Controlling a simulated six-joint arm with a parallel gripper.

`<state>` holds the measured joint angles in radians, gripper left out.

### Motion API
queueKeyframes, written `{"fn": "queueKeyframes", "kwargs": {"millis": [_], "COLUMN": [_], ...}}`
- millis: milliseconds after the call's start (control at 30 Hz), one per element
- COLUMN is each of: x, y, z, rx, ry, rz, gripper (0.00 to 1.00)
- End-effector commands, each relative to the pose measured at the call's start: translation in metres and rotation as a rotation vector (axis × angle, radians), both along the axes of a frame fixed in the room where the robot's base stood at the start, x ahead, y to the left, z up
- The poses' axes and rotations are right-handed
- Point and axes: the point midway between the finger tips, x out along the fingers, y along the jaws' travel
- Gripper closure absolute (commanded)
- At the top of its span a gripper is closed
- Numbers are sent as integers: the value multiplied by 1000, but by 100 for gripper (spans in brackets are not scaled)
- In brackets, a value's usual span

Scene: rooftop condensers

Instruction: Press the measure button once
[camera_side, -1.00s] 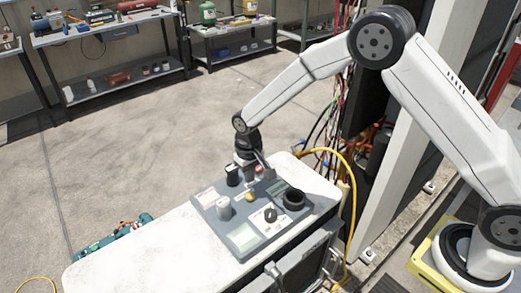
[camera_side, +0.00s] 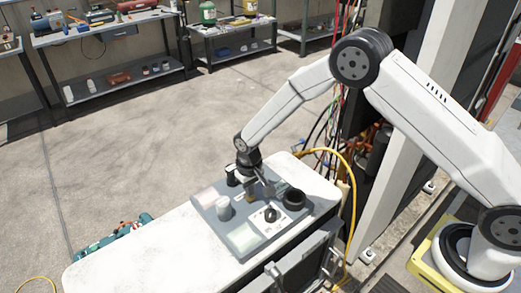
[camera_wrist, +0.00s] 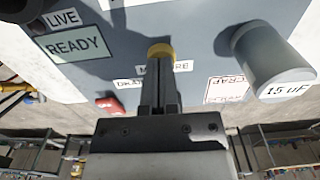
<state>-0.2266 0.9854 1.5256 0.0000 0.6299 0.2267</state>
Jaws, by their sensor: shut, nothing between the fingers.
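The yellow button (camera_wrist: 160,49) sits on a grey panel (camera_wrist: 130,30), above a white label (camera_wrist: 180,67) reading MEASURE, partly hidden by my fingers. My gripper (camera_wrist: 159,62) is shut and empty, with its fingertips right at the button's near edge in the wrist view. I cannot tell whether they touch it. In the side view my gripper (camera_side: 262,194) points down over the panel (camera_side: 240,240), and the button (camera_side: 250,198) shows only partly beside the fingers. A screen (camera_wrist: 78,45) reads READY beside a LIVE label (camera_wrist: 62,18).
A grey cylinder marked 15 uF (camera_wrist: 265,55) stands on the panel. A red part (camera_wrist: 108,103) lies on the other side. The white bench top (camera_side: 130,255) is clear at left.

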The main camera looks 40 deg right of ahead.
Motion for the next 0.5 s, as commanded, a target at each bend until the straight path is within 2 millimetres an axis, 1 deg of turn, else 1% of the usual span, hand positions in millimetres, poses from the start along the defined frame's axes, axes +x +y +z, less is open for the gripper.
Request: {"fn": "queueKeyframes", "kwargs": {"millis": [233,500], "x": [-1,-3], "y": [0,-1], "z": [-21,-24], "rx": [0,-1], "ry": [2,5], "rz": [0,0], "gripper": [100,100]}}
